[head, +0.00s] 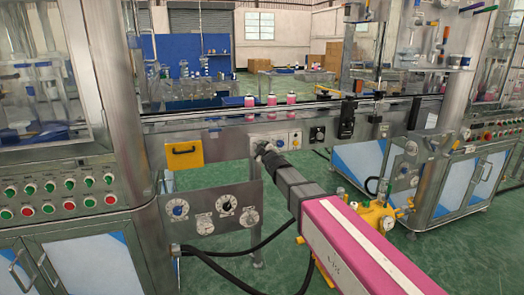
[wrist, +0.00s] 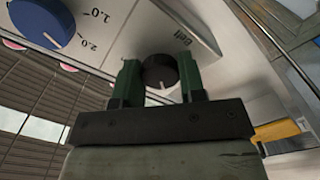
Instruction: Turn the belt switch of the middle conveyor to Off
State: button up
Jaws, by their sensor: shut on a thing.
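The belt switch (wrist: 161,72) is a round black knob on a pale panel, beside the printed word "Belt". A white mark on its face points toward the bottom of the wrist view. My gripper (wrist: 160,80) has its two green fingers on either side of the knob and is shut on it. In the head view my gripper (head: 264,149) reaches the left part of the small control panel (head: 290,139) on the front of the middle conveyor (head: 222,132), and it hides the switch there. Any Off label cannot be read.
A blue dial (wrist: 40,22) marked 1.0 and 2.0 is near the switch. Machine cabinets flank both sides.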

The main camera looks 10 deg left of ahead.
jog(key=shift+n, duration=0.3)
jog(key=o, duration=0.9)
jog(key=v, duration=1.1)
jog(key=shift+a, duration=0.15)
